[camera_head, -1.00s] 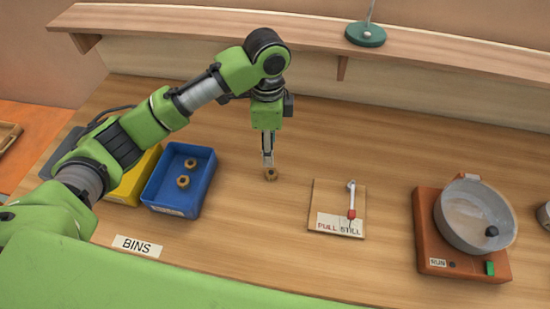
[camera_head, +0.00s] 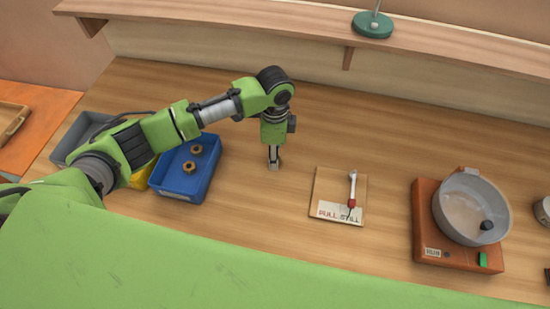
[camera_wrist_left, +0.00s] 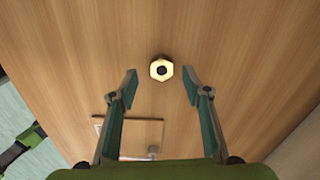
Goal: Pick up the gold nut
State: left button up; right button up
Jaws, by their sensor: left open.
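The gold nut (camera_wrist_left: 161,69) lies flat on the wooden bench, its dark hole facing up in the left wrist view. My left gripper (camera_wrist_left: 160,75) is open, pointing down, with one finger on each side of the nut and a gap to both. In the head view my left gripper (camera_head: 274,163) is low over the bench, right of the blue bin (camera_head: 207,184). The nut cannot be made out clearly there, at the fingertips. Two other gold-brown nuts (camera_head: 189,167) (camera_head: 196,150) lie in the blue bin. My right gripper is not in view.
A wooden board (camera_head: 325,184) with a red-tipped lever (camera_head: 351,188) lies right of the gripper. Further right, a grey pan (camera_head: 467,207) sits on an orange base (camera_head: 425,228). Grey (camera_head: 72,147) and yellow bins are partly behind my arm. A shelf runs along the back.

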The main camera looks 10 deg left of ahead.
pick_arm(q)
notch_tip(320, 180, down, 2)
jog(key=shift+f+p, duration=0.1)
jog(key=shift+p, duration=0.25)
jog(key=shift+w+f, duration=0.15)
jog(key=shift+f, duration=0.3)
jog(key=shift+c, duration=0.3)
grip_shut()
jog(key=shift+r, duration=0.2)
